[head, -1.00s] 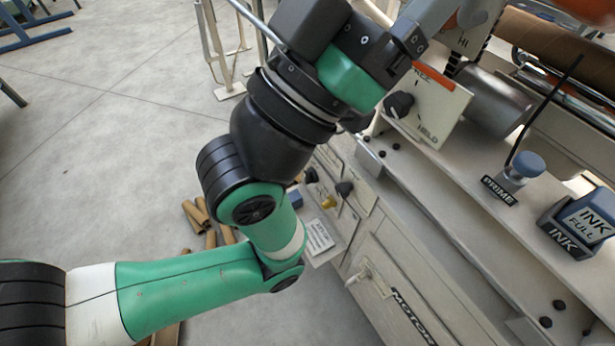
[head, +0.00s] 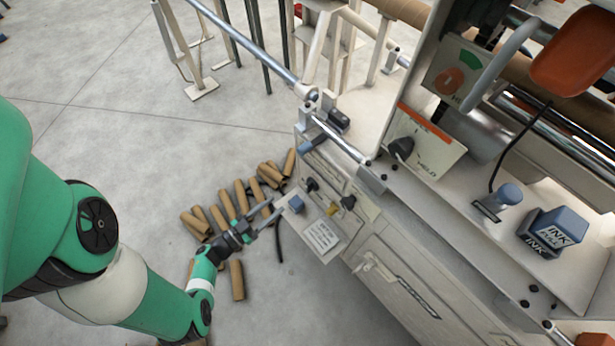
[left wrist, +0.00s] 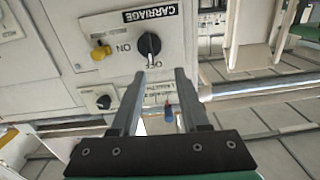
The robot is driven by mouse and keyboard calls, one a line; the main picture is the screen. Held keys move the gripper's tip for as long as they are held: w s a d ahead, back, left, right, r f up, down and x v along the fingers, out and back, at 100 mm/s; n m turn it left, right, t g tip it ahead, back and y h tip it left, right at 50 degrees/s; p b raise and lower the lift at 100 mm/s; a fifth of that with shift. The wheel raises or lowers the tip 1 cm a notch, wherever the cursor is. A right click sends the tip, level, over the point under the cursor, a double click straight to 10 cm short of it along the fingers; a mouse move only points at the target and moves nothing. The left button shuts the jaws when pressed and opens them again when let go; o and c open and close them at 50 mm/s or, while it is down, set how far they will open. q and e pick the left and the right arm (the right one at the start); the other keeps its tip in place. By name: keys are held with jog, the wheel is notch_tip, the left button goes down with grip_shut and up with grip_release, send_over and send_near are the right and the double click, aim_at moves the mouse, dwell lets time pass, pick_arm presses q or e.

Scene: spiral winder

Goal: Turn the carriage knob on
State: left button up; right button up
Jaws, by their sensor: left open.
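The carriage knob (left wrist: 150,45) is a black knob on a pale panel in the left wrist view. An upside-down CARRIAGE label (left wrist: 150,13) is above it and ON lettering is to its left. A pale line on the knob runs roughly up and down in the picture, not towards ON. In the head view the knob (head: 312,184) appears small on the machine's side. My left gripper (head: 277,204) is open and empty, a short way from the panel. Its fingertips (left wrist: 160,73) point at the panel just below the knob, apart from it. My right gripper is not in view.
A yellow knob (left wrist: 101,53) and another black knob (left wrist: 104,101) are close to the carriage knob. A metal rail (head: 345,147) runs above the panel. Cardboard tubes (head: 237,280) lie on the floor.

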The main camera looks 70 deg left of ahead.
aim_at(310, 186)
pick_arm(q)
jog(key=shift+w+d+f, duration=0.1)
jog(key=shift+d+f, duration=0.05)
jog(key=shift+d, duration=0.35)
jog(key=shift+w+d+f, duration=0.1)
jog(key=shift+d, duration=0.4)
jog(key=shift+w, duration=0.1)
jog(key=b+x, duration=0.4)
jog(key=x, duration=0.7)
jog(key=shift+w+a, duration=0.1)
grip_shut()
